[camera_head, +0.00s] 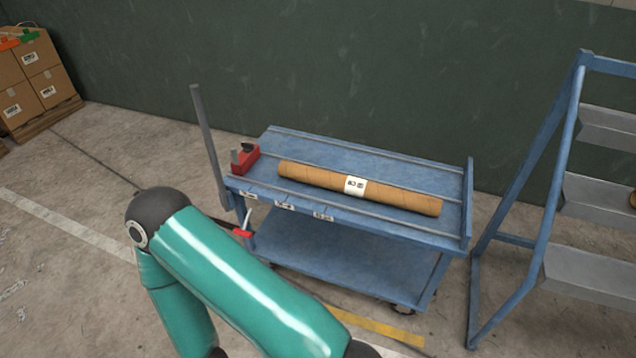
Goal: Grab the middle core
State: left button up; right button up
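One brown cardboard core (310,180) lies lengthwise on the top deck of a blue cart (400,174). It rests between the thin rails that run along the deck, in the middle lane. A white label (355,186) with small dark print is wrapped around its middle. No other core is on the deck. Neither of my grippers shows in the head view. One teal arm of mine bends up in the lower left, in front of the cart's left side, and its hand end is out of the picture.
Small labels line the deck's front edge. A blue rack (570,130) with grey trays stands at right. Cardboard boxes (25,75) stand far left. A green wall is behind.

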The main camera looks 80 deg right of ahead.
aim_at(348, 185)
jog(key=u, duration=0.2)
jog(key=i, duration=0.7)
jog(key=z, duration=1.65)
jog(key=i, duration=0.3)
jog(key=z, duration=2.4)
jog(key=k, duration=0.35)
jog(key=z, duration=0.45)
jog(key=i, duration=1.5)
jog(key=u, duration=0.5)
